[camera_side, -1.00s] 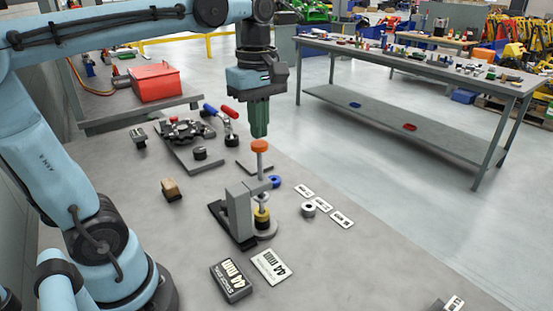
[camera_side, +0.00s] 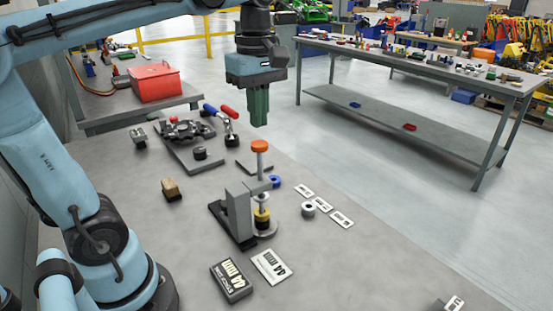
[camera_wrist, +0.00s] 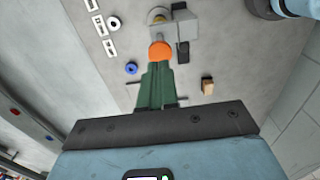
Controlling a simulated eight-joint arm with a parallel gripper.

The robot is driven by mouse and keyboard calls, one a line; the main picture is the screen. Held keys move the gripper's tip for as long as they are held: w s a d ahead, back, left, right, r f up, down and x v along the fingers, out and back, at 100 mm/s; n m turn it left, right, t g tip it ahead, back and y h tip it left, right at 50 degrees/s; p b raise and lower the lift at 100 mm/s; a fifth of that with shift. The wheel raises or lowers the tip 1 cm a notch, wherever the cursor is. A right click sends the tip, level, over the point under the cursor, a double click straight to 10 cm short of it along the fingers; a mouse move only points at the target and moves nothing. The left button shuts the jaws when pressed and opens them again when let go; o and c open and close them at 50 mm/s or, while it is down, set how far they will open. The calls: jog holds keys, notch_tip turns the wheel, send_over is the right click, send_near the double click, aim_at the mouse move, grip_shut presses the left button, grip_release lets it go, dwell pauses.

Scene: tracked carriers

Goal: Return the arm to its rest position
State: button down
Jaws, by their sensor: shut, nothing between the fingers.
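My gripper (camera_side: 259,122) points down above the grey bench, its green fingers closed together with nothing between them. In the side view it hangs clear above a press-like stand (camera_side: 238,210) with an orange knob (camera_side: 259,146) on its vertical rod. A yellow ring (camera_side: 262,214) sits low on that stand. In the wrist view the green fingers (camera_wrist: 157,70) reach toward the orange knob (camera_wrist: 160,50), with a gap in height seen from the side.
A clamp fixture (camera_side: 188,132), a brown block (camera_side: 171,188) and a 44 mm box (camera_side: 231,281) are also on the bench. The bench's right front is mostly clear.

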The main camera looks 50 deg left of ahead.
aim_at(259, 143)
jog(key=shift+f, duration=0.1)
jog(key=shift+f, duration=1.7)
